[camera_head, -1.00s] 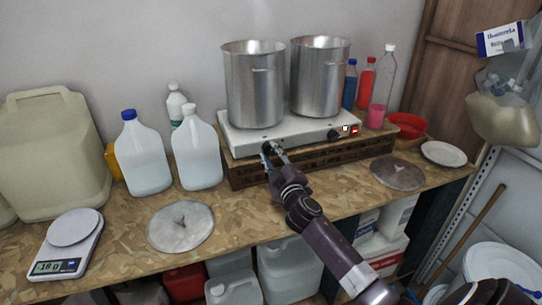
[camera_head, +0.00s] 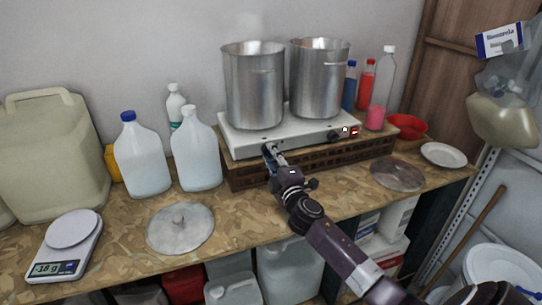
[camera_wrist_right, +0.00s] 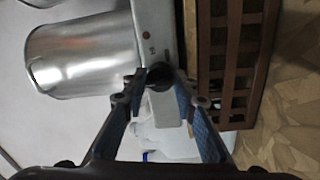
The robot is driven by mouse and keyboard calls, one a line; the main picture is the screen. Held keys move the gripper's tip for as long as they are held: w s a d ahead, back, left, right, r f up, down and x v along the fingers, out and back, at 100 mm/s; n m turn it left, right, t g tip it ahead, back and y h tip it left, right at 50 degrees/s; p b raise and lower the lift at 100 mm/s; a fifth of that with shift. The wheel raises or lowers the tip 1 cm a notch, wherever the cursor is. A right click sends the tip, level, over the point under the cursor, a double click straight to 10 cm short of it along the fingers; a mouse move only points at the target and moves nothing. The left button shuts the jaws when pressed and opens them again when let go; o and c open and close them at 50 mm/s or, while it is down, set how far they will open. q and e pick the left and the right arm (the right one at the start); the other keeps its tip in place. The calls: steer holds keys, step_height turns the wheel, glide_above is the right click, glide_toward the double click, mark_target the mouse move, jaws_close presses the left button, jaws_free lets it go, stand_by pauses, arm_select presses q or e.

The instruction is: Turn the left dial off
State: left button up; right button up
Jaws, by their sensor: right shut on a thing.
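The white double hot plate (camera_head: 300,137) stands on a brown slatted crate with two steel pots on it. The left dial (camera_wrist_right: 159,75) is a dark round knob on its front face, seen in the right wrist view between my fingertips. My right gripper (camera_head: 270,150) is at the front left of the hot plate and shut on this dial; in the head view its fingers hide the dial. The gripper also shows in the right wrist view (camera_wrist_right: 158,90). The right dial (camera_head: 334,135) is dark and sits free at the front right. My left gripper is not in view.
Two pots (camera_head: 254,85) (camera_head: 319,78) stand on the plate. White jugs (camera_head: 197,152) stand to its left, bottles (camera_head: 381,90) to its right. A round lid (camera_head: 180,232) and a scale (camera_head: 66,245) lie in front left. The crate (camera_head: 310,160) edge runs below my gripper.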

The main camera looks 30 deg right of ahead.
steer(key=shift+a+f, duration=0.1)
steer(key=shift+f, duration=0.1)
steer(key=o, duration=1)
steer(key=shift+c, duration=0.2)
steer(key=shift+o, duration=1)
steer(key=shift+r, duration=0.1)
steer(key=v, duration=1.2)
